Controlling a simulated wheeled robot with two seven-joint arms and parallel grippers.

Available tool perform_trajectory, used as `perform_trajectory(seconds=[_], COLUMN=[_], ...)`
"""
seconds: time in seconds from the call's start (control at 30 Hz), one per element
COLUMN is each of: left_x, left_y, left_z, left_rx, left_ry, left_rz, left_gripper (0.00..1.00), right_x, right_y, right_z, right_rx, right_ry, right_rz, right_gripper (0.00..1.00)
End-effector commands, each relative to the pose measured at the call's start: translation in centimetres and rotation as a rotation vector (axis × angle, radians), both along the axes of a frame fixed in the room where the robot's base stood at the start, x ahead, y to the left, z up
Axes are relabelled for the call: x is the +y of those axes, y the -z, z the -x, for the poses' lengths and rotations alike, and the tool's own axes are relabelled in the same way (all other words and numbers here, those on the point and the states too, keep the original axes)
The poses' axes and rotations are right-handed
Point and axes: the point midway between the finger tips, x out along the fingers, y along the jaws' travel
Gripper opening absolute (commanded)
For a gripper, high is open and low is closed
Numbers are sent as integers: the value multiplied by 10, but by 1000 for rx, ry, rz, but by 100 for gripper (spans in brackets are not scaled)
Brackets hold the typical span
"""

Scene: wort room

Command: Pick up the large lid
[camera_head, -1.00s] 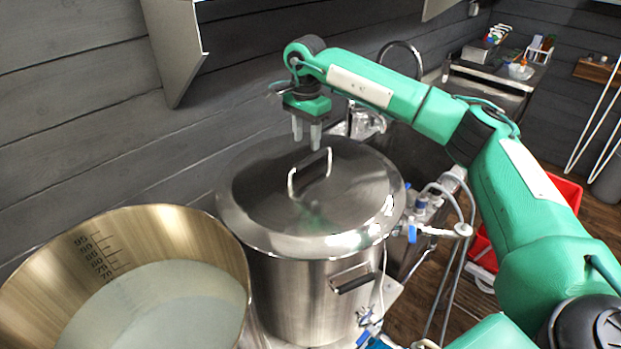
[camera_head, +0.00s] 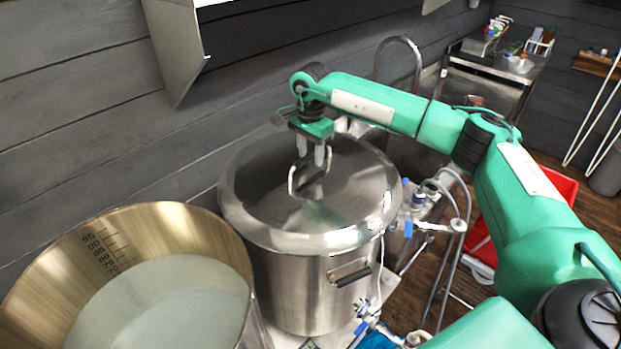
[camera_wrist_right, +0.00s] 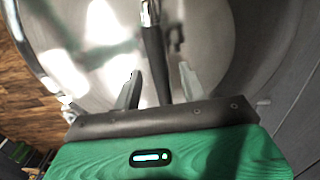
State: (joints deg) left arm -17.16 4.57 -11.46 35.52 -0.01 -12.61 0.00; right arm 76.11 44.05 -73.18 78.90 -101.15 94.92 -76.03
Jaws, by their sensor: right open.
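The large lid (camera_head: 345,200) is a shiny steel disc lying on a tall steel pot (camera_head: 305,290). It has an upright arched handle (camera_head: 292,182) with a dark grip at its middle. My right gripper (camera_head: 311,160) points down over the lid, its fingers at the handle, open. In the right wrist view the lid (camera_wrist_right: 215,40) fills most of the picture, and the handle (camera_wrist_right: 154,50) runs down between the two fingers (camera_wrist_right: 160,85) of the gripper. I cannot tell whether the fingers touch it. My left gripper is not in view.
An open pot (camera_head: 215,235) with volume marks and pale liquid stands at the left. Valves and hoses (camera_head: 425,225) are right of the lidded pot. A red crate (camera_head: 560,185) is on the floor at the right. A grey plank wall (camera_head: 90,110) is behind.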

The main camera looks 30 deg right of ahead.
Motion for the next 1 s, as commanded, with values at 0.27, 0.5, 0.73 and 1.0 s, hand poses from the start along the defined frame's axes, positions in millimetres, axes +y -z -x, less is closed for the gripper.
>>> perform_trajectory(seconds=[0.27,0.5,0.73,1.0], left_x=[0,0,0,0], left_y=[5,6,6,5], left_z=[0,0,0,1], left_rx=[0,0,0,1], left_ry=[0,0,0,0], left_rz=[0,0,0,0], left_gripper=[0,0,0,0], right_x=[0,0,0,0], right_y=[4,4,4,1], right_z=[0,0,0,-1], right_rx=[0,0,0,-5], right_ry=[0,0,0,0], right_rz=[0,0,0,-2], right_gripper=[42,42,23,0])
